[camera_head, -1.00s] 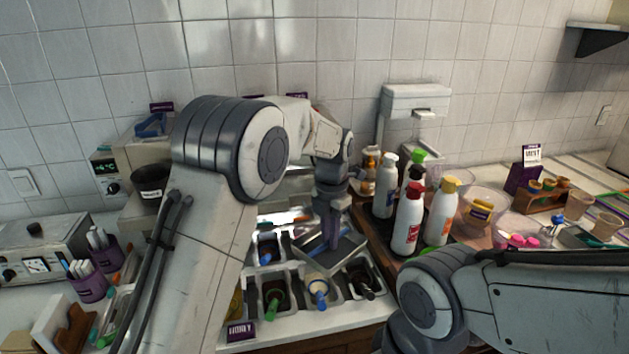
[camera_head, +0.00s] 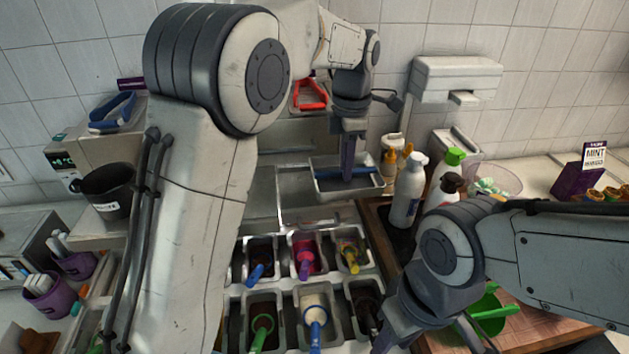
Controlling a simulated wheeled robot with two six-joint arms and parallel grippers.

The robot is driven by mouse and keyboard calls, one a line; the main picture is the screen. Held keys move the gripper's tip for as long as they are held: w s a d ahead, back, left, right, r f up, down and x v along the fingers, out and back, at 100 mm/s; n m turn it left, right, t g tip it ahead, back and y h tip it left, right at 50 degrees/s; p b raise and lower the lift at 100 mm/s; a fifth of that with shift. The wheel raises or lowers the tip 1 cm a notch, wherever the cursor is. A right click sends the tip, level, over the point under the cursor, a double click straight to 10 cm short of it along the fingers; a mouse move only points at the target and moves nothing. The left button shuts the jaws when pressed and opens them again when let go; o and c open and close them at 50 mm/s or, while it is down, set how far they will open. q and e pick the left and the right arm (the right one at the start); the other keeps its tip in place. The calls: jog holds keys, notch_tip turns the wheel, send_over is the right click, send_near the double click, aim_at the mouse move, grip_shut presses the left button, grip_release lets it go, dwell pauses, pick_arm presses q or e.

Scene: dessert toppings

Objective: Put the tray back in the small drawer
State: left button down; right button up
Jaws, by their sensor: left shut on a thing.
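The tray (camera_head: 352,194) is a shallow, pale grey rectangular pan in the upper middle of the head view. My left gripper (camera_head: 348,172) points down and is shut on it; the fingertips are inside the tray's outline, and the exact grip is hard to see. A metal open-topped frame (camera_head: 293,188), which looks like the pulled-out small drawer, lies just left of and below the tray. The tray overlaps its right part in the picture; whether they touch I cannot tell.
Topping bins with coloured scoops (camera_head: 303,256) fill the counter in front. A white bottle (camera_head: 408,190) and others stand close right of the tray. A red-handled item (camera_head: 310,95) sits behind, a black pot (camera_head: 107,190) at left. A green bowl (camera_head: 487,312) is beside my right arm.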

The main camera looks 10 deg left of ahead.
pick_arm(q)
jog(key=w+a+f+p, duration=0.1)
jog(key=a+f, duration=0.1)
jog(key=w+a+f+p, duration=0.1)
jog(key=w+a, duration=0.1)
jog(key=a, duration=0.1)
jog(key=w+a+f+p, duration=0.1)
jog(key=w+a+f, duration=0.1)
jog(key=a, duration=0.1)
jog(key=shift+a+f, duration=0.1)
jog(key=shift+f, duration=0.2)
jog(key=shift+a+f, duration=0.1)
jog(key=shift+f, duration=0.1)
notch_tip(320, 180, down, 3)
jog(key=shift+f+p, duration=0.15)
jog(key=shift+p, duration=0.75)
jog(key=shift+f, duration=0.3)
